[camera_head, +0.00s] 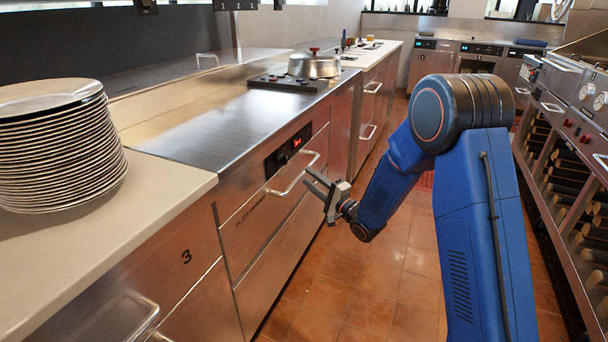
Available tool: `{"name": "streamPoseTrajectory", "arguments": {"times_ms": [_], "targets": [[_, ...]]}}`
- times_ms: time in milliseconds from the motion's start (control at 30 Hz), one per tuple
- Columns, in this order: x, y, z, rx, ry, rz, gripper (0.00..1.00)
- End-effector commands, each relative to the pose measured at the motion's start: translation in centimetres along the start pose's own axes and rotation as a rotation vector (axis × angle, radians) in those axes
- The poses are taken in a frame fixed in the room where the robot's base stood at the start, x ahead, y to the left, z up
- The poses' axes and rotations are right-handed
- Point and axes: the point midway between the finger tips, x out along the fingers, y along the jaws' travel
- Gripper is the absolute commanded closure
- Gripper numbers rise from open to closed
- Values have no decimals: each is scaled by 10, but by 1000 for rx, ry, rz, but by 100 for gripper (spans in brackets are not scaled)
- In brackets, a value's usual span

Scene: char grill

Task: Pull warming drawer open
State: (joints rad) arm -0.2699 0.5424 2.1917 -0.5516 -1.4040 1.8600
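The warming drawer (257,211) is a steel front under the counter on the left, below a black control panel with a red display (297,142). It looks shut, flush with the cabinet. Its bar handle (295,178) runs along the upper part of the front. My gripper (307,177) is at the right part of the handle, with its fingers pointing left toward the drawer front. The two fingers are apart with a gap between them. I cannot tell whether the handle lies between them or whether they touch it.
A tall stack of plates (60,150) stands on the pale counter at the left. A steel pot (314,66) sits on a hob farther back. Another drawer handle (130,318) juts out at the lower left. The tiled aisle (335,290) is clear; a grill unit (575,120) lines the right.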

Motion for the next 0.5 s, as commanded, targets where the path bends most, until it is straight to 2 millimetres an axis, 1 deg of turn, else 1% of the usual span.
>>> {"name": "streamPoseTrajectory", "arguments": {"times_ms": [33,100,200,333,500], "targets": [[8,0,0,0,-1,-1,68],[18,0,0,-1,-1,-1,68],[29,0,0,-1,-2,0,68],[37,0,0,-1,0,0,68],[40,0,0,-1,1,0,68]]}}
